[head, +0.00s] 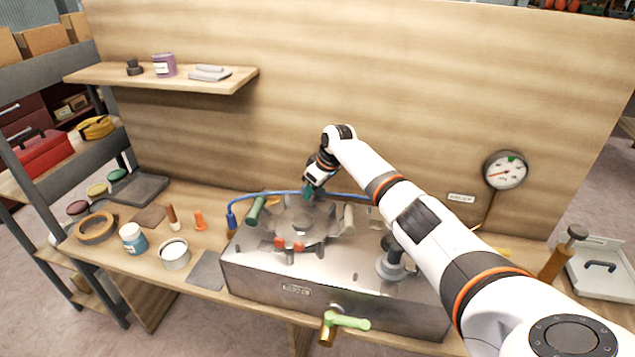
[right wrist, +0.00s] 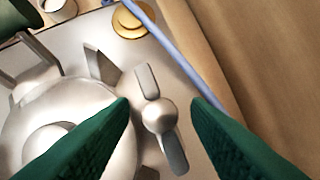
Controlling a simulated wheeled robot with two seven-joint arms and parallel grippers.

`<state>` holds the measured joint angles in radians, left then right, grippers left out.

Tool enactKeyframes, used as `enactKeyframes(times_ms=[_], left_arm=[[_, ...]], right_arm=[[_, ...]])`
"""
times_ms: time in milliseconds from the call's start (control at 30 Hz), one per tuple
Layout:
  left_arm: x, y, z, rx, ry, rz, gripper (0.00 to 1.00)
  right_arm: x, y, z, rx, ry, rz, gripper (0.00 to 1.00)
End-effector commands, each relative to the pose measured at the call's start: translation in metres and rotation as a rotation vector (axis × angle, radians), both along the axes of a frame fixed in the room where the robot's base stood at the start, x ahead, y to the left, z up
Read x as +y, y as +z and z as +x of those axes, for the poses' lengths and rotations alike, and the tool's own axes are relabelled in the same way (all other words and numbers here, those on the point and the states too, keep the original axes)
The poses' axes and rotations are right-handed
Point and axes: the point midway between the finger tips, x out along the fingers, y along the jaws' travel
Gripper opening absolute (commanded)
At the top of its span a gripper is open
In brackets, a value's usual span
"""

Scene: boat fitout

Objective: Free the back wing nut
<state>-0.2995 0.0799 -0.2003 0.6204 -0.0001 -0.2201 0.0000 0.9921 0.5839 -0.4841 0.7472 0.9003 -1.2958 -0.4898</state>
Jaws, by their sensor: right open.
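The back wing nut (right wrist: 159,116) is grey metal with a round hub and two flat wings. In the right wrist view it lies between the two green fingers of my right gripper (right wrist: 160,101), with a visible gap on both sides. The gripper is open and holds nothing. In the head view my right gripper (head: 308,192) points down at the back edge of the round metal lid (head: 300,222), and the wing nut cannot be made out there. The lid (right wrist: 75,135) also shows at left in the right wrist view. My left gripper is not in view.
The lid sits on a steel box (head: 290,291) with a green-handled tap (head: 345,322) in front. A blue hose (head: 270,194) runs behind the lid, close to my right gripper. A wooden back wall stands behind. Cans (head: 174,254) and tools stand on the bench at left.

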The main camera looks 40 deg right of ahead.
Motion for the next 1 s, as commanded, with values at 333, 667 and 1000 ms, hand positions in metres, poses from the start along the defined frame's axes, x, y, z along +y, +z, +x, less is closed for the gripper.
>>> enactKeyframes(times_ms=[333, 667, 1000], left_arm=[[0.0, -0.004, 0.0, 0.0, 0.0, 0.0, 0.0], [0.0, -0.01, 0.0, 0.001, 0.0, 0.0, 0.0], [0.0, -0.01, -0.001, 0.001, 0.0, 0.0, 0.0]], right_arm=[[-0.009, 0.05, -0.02, -0.004, 0.0, -0.003, 0.43], [-0.014, 0.101, -0.04, 0.0, 0.0, -0.001, 0.43], [-0.015, 0.109, -0.043, 0.002, -0.001, 0.0, 0.43]])
